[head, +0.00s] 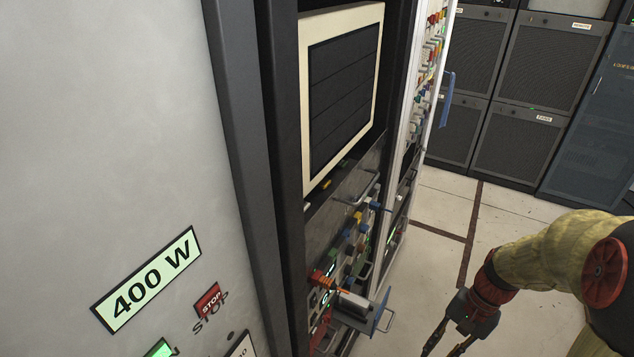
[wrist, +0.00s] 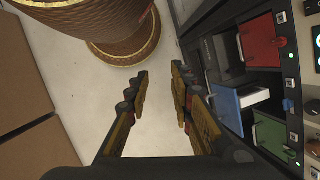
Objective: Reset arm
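My gripper (head: 441,350) hangs at the lower right of the head view, over bare floor and right of the rack front. Its fingertips run off the lower edge there. In the wrist view my gripper (wrist: 160,76) has its two fingers apart, with only pale floor showing between them. It is open and empty, and touches nothing that I can see.
A rack with small modules (wrist: 240,100) stands close on the right of the wrist view; a blue-fronted one sticks out. A cream-framed screen (head: 342,90) sits above them. A 400 W panel (head: 148,280) fills the left. Dark cabinets (head: 530,80) stand behind; floor (head: 505,225) is clear.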

